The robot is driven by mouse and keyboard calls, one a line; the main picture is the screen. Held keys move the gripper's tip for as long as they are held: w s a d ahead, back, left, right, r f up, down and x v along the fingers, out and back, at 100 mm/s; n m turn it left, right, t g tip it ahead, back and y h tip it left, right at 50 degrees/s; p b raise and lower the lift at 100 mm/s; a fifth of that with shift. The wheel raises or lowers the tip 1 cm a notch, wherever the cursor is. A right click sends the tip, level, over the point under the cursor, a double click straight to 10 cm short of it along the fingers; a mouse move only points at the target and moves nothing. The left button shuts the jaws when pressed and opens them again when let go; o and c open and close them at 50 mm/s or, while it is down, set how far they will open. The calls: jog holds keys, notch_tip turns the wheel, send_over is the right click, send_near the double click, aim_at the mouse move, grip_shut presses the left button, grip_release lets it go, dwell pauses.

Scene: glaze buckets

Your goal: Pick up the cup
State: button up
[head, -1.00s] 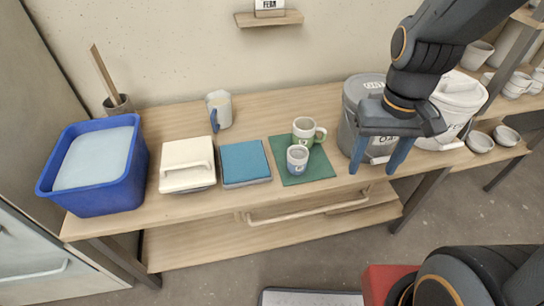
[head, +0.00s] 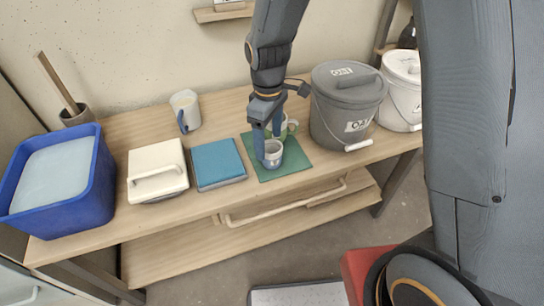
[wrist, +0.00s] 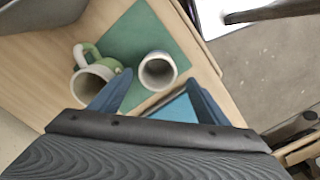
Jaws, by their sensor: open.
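A small grey-blue cup (head: 272,157) with a pale rim stands upright on the green mat (head: 297,160). In the wrist view the cup (wrist: 158,71) shows its round open mouth, ahead of and between the blue fingertips. A white and green mug (head: 290,128) stands behind the cup; its green handle shows in the wrist view, where the mug (wrist: 94,80) is left of the left finger. My gripper (head: 268,131) is open, pointing down over the mat. It is above or beside the cup; whether it touches the cup cannot be told.
A grey lidded bucket (head: 345,110) stands right of the mat, with a white bucket (head: 402,90) beyond. The table's front edge is close to the mat.

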aim_at(272, 149)
jog(key=shift+d+f, duration=0.2)
jog(key=shift+f, duration=0.9)
jog(key=shift+d+f, duration=0.2)
jog(key=shift+f, duration=0.9)
